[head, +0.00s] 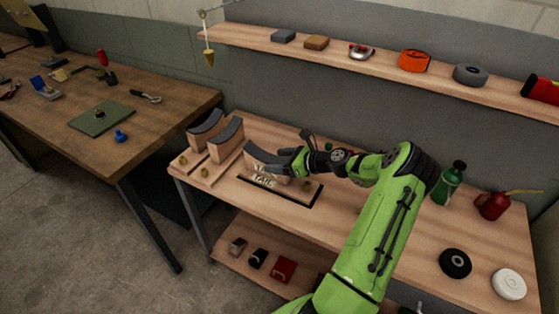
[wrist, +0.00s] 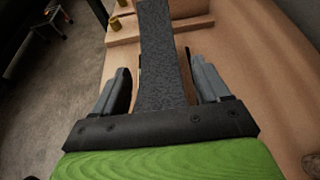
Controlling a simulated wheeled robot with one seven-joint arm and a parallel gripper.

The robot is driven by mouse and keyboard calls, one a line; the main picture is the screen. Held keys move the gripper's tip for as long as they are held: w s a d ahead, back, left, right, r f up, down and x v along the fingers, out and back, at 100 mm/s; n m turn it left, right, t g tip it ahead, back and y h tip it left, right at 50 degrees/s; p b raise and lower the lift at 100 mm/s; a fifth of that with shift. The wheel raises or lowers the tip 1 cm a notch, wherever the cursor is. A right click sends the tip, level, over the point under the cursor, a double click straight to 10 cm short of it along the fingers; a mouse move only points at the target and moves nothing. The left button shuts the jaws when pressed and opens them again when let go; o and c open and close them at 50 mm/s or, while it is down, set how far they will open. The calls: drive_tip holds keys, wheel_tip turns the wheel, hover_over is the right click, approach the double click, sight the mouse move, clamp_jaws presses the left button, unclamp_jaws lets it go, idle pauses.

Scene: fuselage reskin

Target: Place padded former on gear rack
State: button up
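A padded former (head: 262,158), a wooden block with a curved dark-grey pad on top, stands on a dark-edged board (head: 296,195) on the workbench. My gripper (head: 283,162) is at its right end. In the wrist view the pad (wrist: 160,60) runs between the two fingers of my gripper (wrist: 163,88), with narrow gaps seeming to show on both sides. The fingers look open around the former. Two similar padded formers (head: 206,122) (head: 227,138) stand to the left, by wooden strips with brass knobs (head: 205,171). I cannot tell which piece is the gear rack.
A green bottle (head: 449,185), a red oil can (head: 491,205), a black roll (head: 455,263) and a white roll (head: 509,283) are on the bench's right. A shelf (head: 380,67) with several items runs above. A darker table (head: 150,115) stands left, across a gap.

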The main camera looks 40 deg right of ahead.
drive_tip(key=shift+r, duration=0.1)
drive_tip(key=p+v, duration=0.3)
drive_tip(key=v, duration=0.9)
drive_tip(key=w+a+r+n+g+h, duration=0.1)
drive_tip(key=a+r+n+g, duration=0.3)
drive_tip(key=a+n, duration=0.55)
drive_tip(key=w+a+r+n+g+h, duration=0.1)
drive_tip(key=a+r+n+g, duration=0.5)
drive_tip(key=a, duration=0.7)
drive_tip(key=s+a+r+n+t+h, duration=0.1)
drive_tip(key=s+a+r+n, duration=0.2)
drive_tip(key=s+a+n, duration=0.2)
drive_tip(key=s+a+r+n+t+h, duration=0.1)
drive_tip(key=s+a+r+n, duration=0.2)
drive_tip(key=s+a+n, duration=0.3)
drive_tip(key=s+n, duration=0.5)
drive_tip(key=s, duration=0.1)
drive_tip(key=shift+s+a+r+t+h, duration=0.25)
drive_tip(key=shift+r+t+h, duration=0.05)
drive_tip(key=shift+r+t, duration=0.1)
drive_tip(key=shift+n, duration=0.25)
